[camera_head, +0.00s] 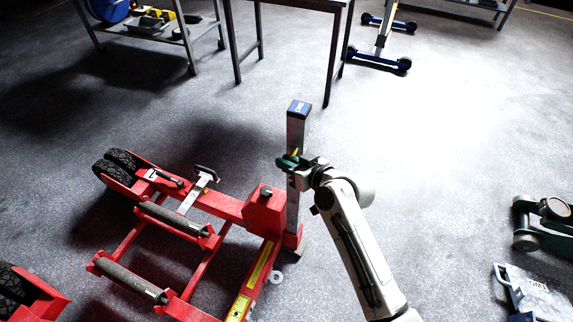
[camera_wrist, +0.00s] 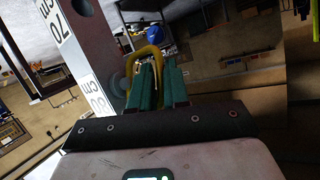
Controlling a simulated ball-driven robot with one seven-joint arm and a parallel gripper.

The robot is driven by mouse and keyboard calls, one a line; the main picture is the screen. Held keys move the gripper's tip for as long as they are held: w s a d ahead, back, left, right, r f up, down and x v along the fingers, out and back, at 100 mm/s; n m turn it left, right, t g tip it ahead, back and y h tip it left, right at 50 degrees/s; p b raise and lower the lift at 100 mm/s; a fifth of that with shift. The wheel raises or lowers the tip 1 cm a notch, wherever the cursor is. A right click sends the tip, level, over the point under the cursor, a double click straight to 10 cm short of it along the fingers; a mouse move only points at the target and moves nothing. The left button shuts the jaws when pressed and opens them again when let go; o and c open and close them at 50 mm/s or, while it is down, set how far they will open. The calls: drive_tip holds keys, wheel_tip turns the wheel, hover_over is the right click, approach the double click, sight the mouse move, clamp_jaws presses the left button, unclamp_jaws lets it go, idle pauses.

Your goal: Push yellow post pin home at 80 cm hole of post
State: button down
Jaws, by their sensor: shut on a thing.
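The upright grey post (camera_head: 293,205) with a blue cap stands at the right end of the red trolley jack (camera_head: 215,208). My gripper (camera_head: 290,160) is beside its upper part. In the wrist view, its green fingers (camera_wrist: 158,84) are shut on the yellow post pin (camera_wrist: 146,51), whose loop handle shows above them. One post label reads 70 cm (camera_wrist: 54,20); another (camera_wrist: 93,94) is partly hidden. An open hole (camera_wrist: 83,7) shows near the top edge.
The jack's rollers (camera_head: 172,218) and wheels (camera_head: 115,165) lie left of the post. A table (camera_head: 290,4) and a shelf rack (camera_head: 150,30) stand behind. Dark green equipment (camera_head: 540,232) is at the right.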

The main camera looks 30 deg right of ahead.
drive_tip(key=c, duration=1)
unclamp_jaws()
drive_tip(key=shift+c, duration=0.2)
drive_tip(key=v, duration=1)
drive_tip(key=shift+s, duration=0.4)
drive_tip(key=shift+r, duration=0.1)
drive_tip(key=s+f+g+h, duration=0.1)
drive_tip(key=s+f+g, duration=0.2)
drive_tip(key=s, duration=0.5)
drive_tip(key=s+a+f+g+h, duration=0.1)
drive_tip(key=s+f+g, duration=0.2)
drive_tip(key=s+g, duration=0.2)
drive_tip(key=s+f+g+h+p, duration=0.1)
drive_tip(key=s+f+g, duration=0.2)
drive_tip(key=s, duration=0.8)
drive_tip(key=shift+s+a+m+g+h, duration=0.2)
drive_tip(key=shift+a+m+g+h, duration=0.15)
drive_tip(key=shift+g, duration=0.45)
